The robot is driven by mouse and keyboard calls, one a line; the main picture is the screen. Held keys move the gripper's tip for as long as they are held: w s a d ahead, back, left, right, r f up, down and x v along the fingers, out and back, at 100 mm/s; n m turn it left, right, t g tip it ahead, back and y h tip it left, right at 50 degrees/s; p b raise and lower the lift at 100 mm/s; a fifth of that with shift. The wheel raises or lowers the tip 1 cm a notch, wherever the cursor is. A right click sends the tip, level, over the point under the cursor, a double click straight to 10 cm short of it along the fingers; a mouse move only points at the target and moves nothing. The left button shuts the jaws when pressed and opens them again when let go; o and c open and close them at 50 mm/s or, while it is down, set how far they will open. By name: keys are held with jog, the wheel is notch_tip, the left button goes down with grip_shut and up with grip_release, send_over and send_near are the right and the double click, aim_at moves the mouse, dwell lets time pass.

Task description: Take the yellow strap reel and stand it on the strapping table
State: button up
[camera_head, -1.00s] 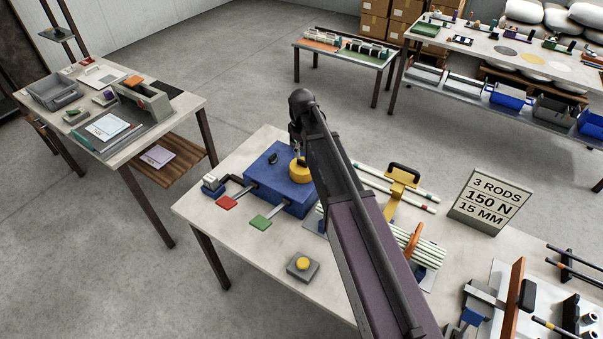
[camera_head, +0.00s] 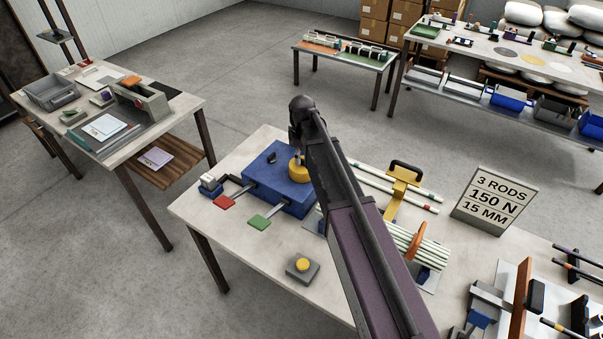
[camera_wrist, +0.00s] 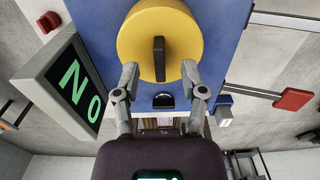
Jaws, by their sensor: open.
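A round yellow piece with a dark raised bar (camera_head: 298,173) sits on the blue box; its face fills the upper middle of the wrist view (camera_wrist: 185,40). It may be the yellow strap reel, but I cannot tell for sure. My gripper (camera_wrist: 160,70) is open. Its two fingers are spread either side of the dark bar, over the lower edge of the yellow face, with nothing held. In the head view my wrist and arm hide part of the yellow piece. I cannot tell which table is the strapping table.
The blue box (camera_head: 264,168) has red (camera_head: 224,202) and green (camera_head: 259,222) pads. A grey box with a yellow button (camera_head: 302,265), a yellow black-handled frame (camera_head: 402,190) and a sign (camera_head: 494,200) stand nearby. A cluttered table (camera_head: 180,108) is at left. A green-lit display (camera_wrist: 72,85) flanks my gripper.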

jog(key=shift+f+b, duration=0.7)
jog(key=shift+f, duration=0.25)
grip_shut()
